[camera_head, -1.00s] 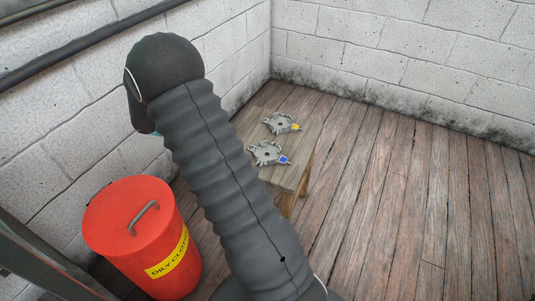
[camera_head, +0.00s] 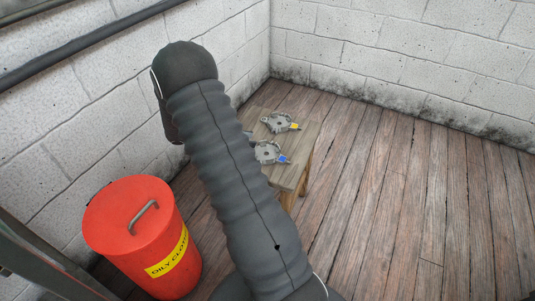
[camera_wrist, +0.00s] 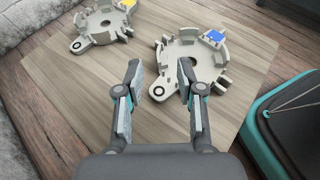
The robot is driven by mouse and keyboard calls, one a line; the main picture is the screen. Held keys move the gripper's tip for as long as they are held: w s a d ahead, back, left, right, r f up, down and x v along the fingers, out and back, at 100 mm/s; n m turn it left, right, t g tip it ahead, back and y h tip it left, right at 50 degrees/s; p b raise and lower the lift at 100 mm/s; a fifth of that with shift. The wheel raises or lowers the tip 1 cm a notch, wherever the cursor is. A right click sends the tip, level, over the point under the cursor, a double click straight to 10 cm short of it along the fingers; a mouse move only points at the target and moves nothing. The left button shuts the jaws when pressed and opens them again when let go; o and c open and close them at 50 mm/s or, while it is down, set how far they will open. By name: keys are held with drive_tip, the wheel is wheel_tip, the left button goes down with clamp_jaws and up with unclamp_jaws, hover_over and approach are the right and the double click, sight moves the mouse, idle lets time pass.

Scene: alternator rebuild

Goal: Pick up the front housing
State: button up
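Two grey, ring-shaped housings with lugs lie flat on a small wooden table (camera_head: 292,178). The one with a blue tag (camera_head: 268,153) is nearer, partly covered by my arm in the head view. The one with a yellow tag (camera_head: 280,122) lies beyond it. I cannot tell from the shapes which is the front housing. In the wrist view the blue-tagged housing (camera_wrist: 190,63) is just ahead and slightly right of my gripper (camera_wrist: 159,74), and the yellow-tagged one (camera_wrist: 102,24) is at upper left. My gripper is open and empty; its fingers appear apart from both housings.
A red bin (camera_head: 130,222) with a handled lid and a yellow label stands left of the table. Block walls (camera_head: 430,60) close the corner behind. The plank floor (camera_head: 400,210) right of the table is clear.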

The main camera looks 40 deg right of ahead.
sight(261, 144)
drive_tip(key=x, duration=0.5)
drive_tip(key=shift+d+f, duration=0.1)
drive_tip(key=shift+c, duration=0.2)
clamp_jaws()
